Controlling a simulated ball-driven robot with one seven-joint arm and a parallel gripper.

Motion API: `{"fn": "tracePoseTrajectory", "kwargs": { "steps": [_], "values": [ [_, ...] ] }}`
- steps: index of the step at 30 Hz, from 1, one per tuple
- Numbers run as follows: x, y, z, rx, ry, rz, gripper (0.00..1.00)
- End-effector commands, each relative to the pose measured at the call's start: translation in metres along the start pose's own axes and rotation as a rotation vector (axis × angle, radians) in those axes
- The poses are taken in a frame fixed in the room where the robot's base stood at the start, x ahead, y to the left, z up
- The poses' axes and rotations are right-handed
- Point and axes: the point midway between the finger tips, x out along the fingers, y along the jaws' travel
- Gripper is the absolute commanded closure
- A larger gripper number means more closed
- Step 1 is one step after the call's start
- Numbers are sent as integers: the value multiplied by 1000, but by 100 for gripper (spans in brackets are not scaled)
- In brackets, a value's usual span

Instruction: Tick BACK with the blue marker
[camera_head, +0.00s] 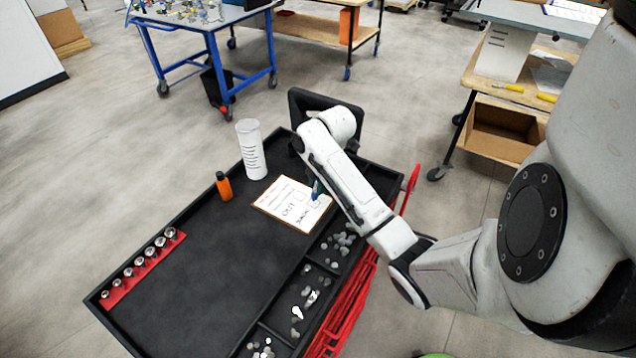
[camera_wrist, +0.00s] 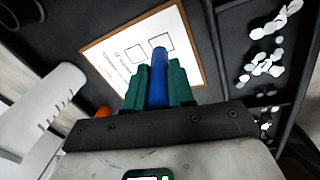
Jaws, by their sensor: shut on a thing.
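The blue marker (camera_wrist: 158,78) stands between the green fingers of my gripper (camera_wrist: 160,88), which is shut on it. Its far end overlaps the right one of two printed boxes in the wrist view; whether it touches the paper I cannot tell. The clipboard (camera_head: 279,204) with a white sheet lies on the black cart top; it also shows in the wrist view (camera_wrist: 118,48). In the head view, the words OUT and BACK read tilted, and my gripper (camera_head: 316,188) is over the sheet's right side by the boxes. Any ink in the boxes is too small to tell.
An orange bottle (camera_head: 224,187) and a white cylinder (camera_head: 251,150) stand left of the clipboard. A red rack (camera_head: 143,268) of metal sockets lies at the left edge. Side compartments (camera_head: 318,278) hold grey pieces. The cart's middle (camera_head: 215,262) is clear.

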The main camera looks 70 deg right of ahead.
Motion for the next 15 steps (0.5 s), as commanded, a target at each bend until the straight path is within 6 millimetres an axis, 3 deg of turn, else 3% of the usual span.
{"fn": "tracePoseTrajectory", "kwargs": {
  "steps": [15],
  "values": [
    [5,-1,0,0,0,0,100]
  ]
}}
